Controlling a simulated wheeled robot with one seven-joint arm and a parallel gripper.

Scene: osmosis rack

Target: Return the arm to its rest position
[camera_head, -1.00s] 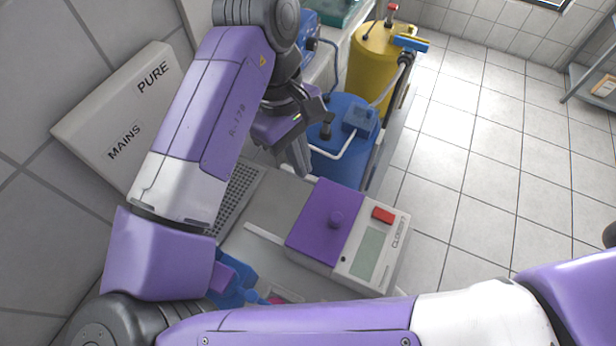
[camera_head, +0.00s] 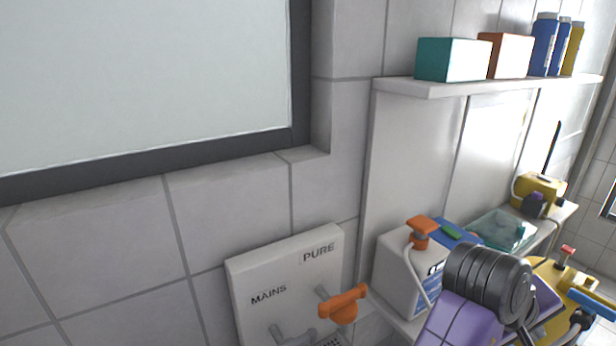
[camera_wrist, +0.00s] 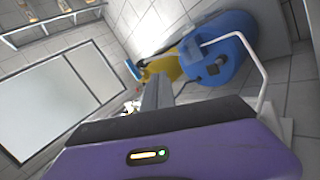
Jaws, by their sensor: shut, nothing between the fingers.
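My arm's purple link and dark ribbed joint (camera_head: 490,285) show at the lower right of the head view, in front of the bench and the yellow drum. My gripper is out of the head view. In the wrist view, my gripper (camera_wrist: 158,84) has its grey fingers together, empty, beyond its purple body. The fingers point toward the yellow drum (camera_wrist: 165,66) and the blue container (camera_wrist: 228,58) with a white bent tube, and look apart from both.
The MAINS/PURE panel (camera_head: 285,285) with an orange lever (camera_head: 342,304) stands against the tiled wall. A white jug (camera_head: 402,272) stands beside my arm. A shelf (camera_head: 480,84) holds boxes and bottles above. A window (camera_head: 140,85) fills the upper left.

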